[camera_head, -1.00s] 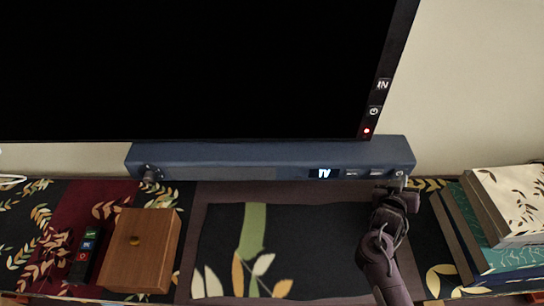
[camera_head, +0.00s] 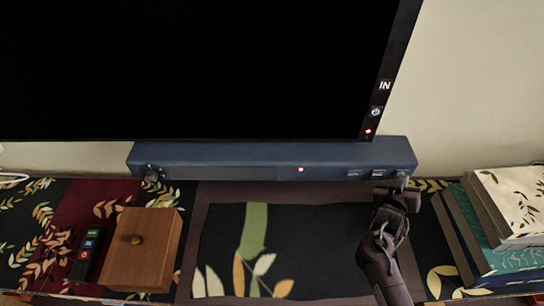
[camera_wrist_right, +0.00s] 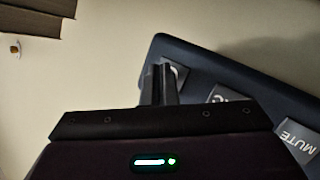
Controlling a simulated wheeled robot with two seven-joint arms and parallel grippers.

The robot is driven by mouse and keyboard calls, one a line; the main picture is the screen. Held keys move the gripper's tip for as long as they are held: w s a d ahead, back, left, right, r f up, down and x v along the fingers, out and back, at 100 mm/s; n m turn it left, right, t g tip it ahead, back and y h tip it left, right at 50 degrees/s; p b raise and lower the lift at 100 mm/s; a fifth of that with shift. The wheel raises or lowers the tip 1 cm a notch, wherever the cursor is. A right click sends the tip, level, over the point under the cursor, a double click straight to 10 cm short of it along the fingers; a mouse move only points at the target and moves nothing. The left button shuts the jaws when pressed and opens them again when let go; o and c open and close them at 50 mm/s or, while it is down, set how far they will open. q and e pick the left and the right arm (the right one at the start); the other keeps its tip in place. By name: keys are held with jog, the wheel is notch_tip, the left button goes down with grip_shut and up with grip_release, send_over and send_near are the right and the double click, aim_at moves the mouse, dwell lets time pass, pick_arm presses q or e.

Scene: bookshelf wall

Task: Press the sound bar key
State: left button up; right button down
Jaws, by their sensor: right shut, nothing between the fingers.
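The dark blue sound bar (camera_head: 230,157) lies below the screen. In the right wrist view the sound bar (camera_wrist_right: 198,58) shows an end key (camera_wrist_right: 180,72), a middle key (camera_wrist_right: 228,95) and a MUTE key (camera_wrist_right: 298,138). My right gripper (camera_head: 398,183) is shut and empty at the bar's right end. In the wrist view its fingertips (camera_wrist_right: 163,70) are at the end key and partly cover it; contact is unclear. My left gripper is not in view.
A large black screen (camera_head: 190,65) stands above the bar. A wooden box (camera_head: 145,250) and a remote (camera_head: 86,255) lie at the left. Books (camera_head: 510,215) are stacked at the right. The patterned surface before the bar is clear in the middle.

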jog(key=shift+s+p, duration=0.45)
jog(key=shift+s, duration=0.2)
jog(key=s+p, duration=0.3)
jog(key=s, duration=0.3)
jog(key=shift+d, duration=0.25)
dwell(0.9)
